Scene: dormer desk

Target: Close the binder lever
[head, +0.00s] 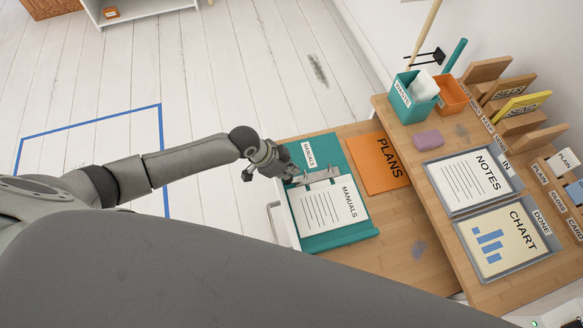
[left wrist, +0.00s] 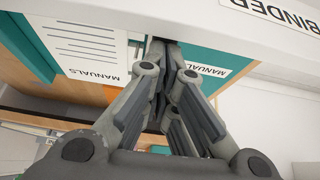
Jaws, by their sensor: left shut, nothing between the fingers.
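The teal binder (head: 325,240) lies open on the desk, with a white MANUALS sheet (head: 328,206) on its near side. A grey metal bar mechanism (head: 319,176) crosses its middle; I cannot tell how far its lever is raised. My left gripper (head: 293,175) is at the left end of this mechanism, shut and empty. In the left wrist view the closed fingertips (left wrist: 160,42) are close to a pale panel, and the MANUALS sheet (left wrist: 85,48) shows beyond. The fingers hide the contact point, so I cannot tell whether they touch the lever. My right gripper is out of view.
The pale panel (left wrist: 215,35) bears a BINDER label. An orange PLANS folder (head: 378,163) lies to the right of the binder. A raised shelf holds NOTES (head: 465,182) and CHART (head: 502,240) trays, a teal WASTE bin (head: 402,98) and a purple block (head: 428,139).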

